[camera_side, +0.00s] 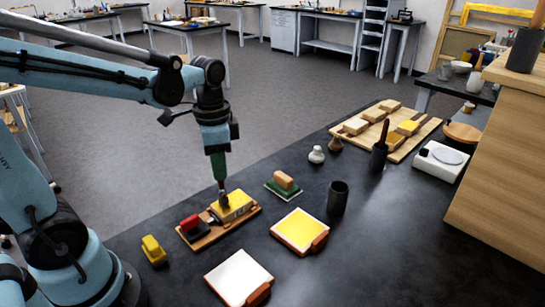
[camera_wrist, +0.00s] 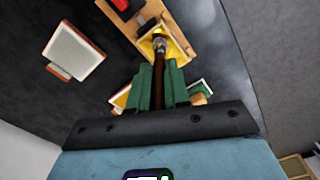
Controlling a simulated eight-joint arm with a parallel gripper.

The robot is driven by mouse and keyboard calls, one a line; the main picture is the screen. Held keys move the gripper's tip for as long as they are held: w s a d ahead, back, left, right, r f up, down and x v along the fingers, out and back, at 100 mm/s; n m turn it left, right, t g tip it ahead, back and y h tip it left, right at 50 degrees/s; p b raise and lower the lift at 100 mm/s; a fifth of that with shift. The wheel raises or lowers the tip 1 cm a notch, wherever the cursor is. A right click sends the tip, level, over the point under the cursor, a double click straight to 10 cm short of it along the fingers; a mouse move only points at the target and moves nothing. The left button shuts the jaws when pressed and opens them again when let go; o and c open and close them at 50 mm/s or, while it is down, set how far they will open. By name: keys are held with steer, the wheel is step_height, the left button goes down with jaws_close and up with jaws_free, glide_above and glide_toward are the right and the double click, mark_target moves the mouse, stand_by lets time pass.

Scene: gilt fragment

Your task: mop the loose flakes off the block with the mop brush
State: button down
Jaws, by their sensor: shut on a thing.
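My gripper (camera_side: 220,172) is shut on the mop brush (camera_side: 221,187) and holds it upright, head down. In the wrist view the green jaws (camera_wrist: 158,88) close around its brown handle (camera_wrist: 159,72), with a metal ferrule (camera_wrist: 160,44) beyond. The yellow gilt block (camera_side: 238,208) lies on a wooden board (camera_side: 208,240), and it also shows in the wrist view (camera_wrist: 148,50). The brush head is at the block's top, towards its far left side. I cannot tell whether the bristles touch it. Loose flakes are too small to make out.
A red-and-black clamp (camera_side: 192,226) sits on the board's left end. Close by are a yellow pad (camera_side: 300,229), a white pad (camera_side: 239,278), a yellow piece (camera_side: 153,250), a tan block on a green base (camera_side: 285,181) and a dark cup (camera_side: 338,197). The front right table is clear.

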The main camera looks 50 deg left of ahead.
steer(key=shift+w, duration=2.75)
steer(key=shift+s+d, duration=0.5)
steer(key=shift+s, duration=3)
steer(key=shift+w, duration=3.35)
step_height(320, 180, up, 8)
